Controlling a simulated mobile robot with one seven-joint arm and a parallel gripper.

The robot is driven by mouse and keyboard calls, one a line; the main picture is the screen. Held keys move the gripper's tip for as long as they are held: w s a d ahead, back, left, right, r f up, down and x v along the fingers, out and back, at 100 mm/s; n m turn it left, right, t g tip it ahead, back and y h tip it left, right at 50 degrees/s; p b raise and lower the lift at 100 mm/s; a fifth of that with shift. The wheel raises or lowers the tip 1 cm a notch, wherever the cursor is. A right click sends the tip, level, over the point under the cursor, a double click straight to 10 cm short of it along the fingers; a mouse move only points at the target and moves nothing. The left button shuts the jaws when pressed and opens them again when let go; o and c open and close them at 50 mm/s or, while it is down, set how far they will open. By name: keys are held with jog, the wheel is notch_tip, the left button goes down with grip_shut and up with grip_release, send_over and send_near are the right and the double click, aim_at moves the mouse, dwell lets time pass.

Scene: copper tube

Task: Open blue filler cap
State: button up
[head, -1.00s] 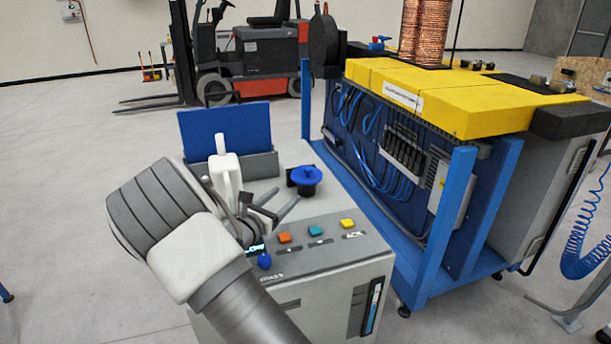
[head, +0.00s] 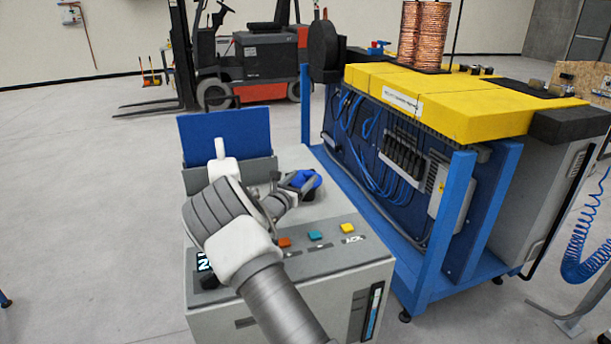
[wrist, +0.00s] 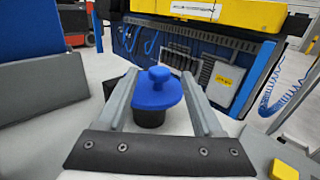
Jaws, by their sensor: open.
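The blue filler cap (wrist: 157,90) sits on a black neck (wrist: 150,118) on top of the grey machine (head: 322,206). It has a round knob on a wider blue disc. In the wrist view my gripper (wrist: 155,84) is open, with one grey finger to the left of the cap and one to the right. The cap appears between the fingers, with a gap to the right finger; contact on the left cannot be told. In the head view the cap (head: 303,179) is partly hidden by my gripper (head: 297,184).
An upright blue panel (head: 225,135) stands behind the machine top. Orange, teal and yellow buttons (head: 347,228) line its front panel. A blue-framed machine with a yellow top (head: 420,95) stands to the right. A forklift (head: 260,60) is far behind.

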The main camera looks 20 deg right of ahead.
aim_at(306, 175)
jog(key=shift+x, duration=1.3)
grip_shut()
dwell(0.5)
